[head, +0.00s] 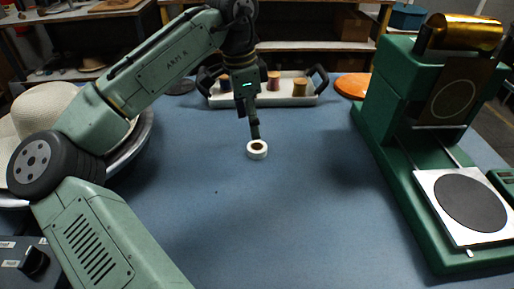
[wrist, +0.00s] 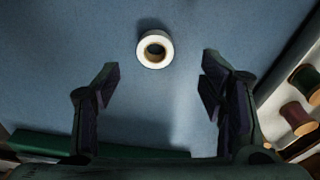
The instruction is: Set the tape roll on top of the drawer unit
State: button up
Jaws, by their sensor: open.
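The tape roll (head: 257,149) is a small white ring with a brown core, lying flat on the blue table. It also shows in the wrist view (wrist: 144,47), at upper middle. My gripper (head: 254,132) points down just above and behind the roll in the head view. In the wrist view my gripper (wrist: 158,72) is open with nothing between its fingers, and the roll lies beyond the fingertips. A dark box with a knob and pale labels (head: 30,262) is cut off at lower left in the head view; I cannot tell whether it is the drawer unit.
A green hat press (head: 385,165) stands at right on the blue table (head: 270,220). A white tray (head: 225,101) with thread spools (head: 274,81) and an orange disc (head: 352,86) are behind. Hats (head: 50,105) in a bowl are at left. The table's middle is mostly clear.

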aim_at(257, 146)
jog(key=f, duration=0.3)
jog(key=d+f+p, duration=0.1)
jog(key=f, duration=0.3)
jog(key=shift+s+d+f, duration=0.1)
jog(key=shift+s+d, duration=0.1)
jog(key=shift+c, duration=0.3)
jog(key=c, duration=1)
jog(key=shift+c, duration=0.2)
